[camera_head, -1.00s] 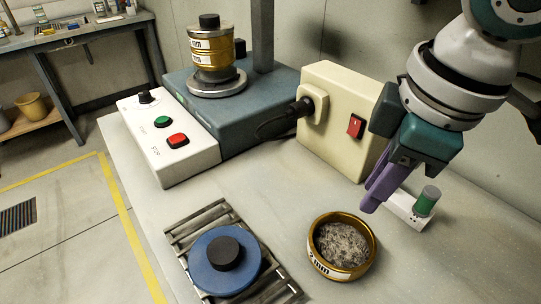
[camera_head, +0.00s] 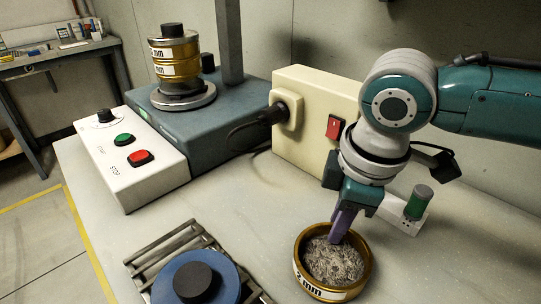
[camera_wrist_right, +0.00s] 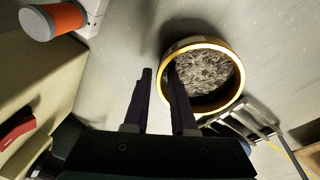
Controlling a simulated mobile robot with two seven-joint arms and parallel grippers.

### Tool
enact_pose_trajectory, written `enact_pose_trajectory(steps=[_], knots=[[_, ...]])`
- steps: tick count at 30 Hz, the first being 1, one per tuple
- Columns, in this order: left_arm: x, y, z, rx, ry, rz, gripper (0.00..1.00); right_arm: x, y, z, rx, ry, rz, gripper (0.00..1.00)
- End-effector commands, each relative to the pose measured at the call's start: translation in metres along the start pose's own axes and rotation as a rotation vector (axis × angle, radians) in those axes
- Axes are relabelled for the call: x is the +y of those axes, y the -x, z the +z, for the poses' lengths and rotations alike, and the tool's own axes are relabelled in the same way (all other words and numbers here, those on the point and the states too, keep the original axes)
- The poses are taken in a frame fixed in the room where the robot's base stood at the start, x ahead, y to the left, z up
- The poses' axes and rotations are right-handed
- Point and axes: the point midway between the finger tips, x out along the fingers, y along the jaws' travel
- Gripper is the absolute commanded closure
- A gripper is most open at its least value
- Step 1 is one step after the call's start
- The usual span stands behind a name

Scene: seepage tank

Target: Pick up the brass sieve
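The brass sieve (camera_head: 323,291) stands upright on the bench at the lower middle of the head view, with a "2 mm" label and grey grainy material inside. It also shows in the right wrist view (camera_wrist_right: 239,78). My right gripper (camera_head: 338,240) points down at the sieve's far rim, its purple fingertips overlapping the material in the head view. In the right wrist view my right gripper (camera_wrist_right: 160,72) is open with a clear gap. One finger is over the near rim and the other is outside it; I cannot tell whether either touches. My left gripper is not in view.
Stacked brass sieves (camera_head: 175,57) stand on the blue-grey shaker (camera_head: 228,106) at the back. A blue disc (camera_head: 222,275) with a black knob lies on a slatted rack at the front.

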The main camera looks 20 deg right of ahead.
Motion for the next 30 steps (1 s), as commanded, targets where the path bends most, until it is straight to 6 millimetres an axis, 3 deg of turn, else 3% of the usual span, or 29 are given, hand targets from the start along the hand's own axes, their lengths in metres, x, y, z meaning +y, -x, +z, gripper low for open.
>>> enact_pose_trajectory(steps=[7,13,30], knots=[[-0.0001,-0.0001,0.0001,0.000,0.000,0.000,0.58,-0.0002,-0.0015,-0.0001,0.000,0.000,0.000,0.77],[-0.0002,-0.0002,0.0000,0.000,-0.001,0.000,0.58,-0.0002,-0.0014,-0.0001,0.000,0.000,0.000,0.99],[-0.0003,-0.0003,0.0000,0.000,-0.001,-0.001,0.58,-0.0002,-0.0015,0.0001,0.000,0.000,0.000,1.00]])
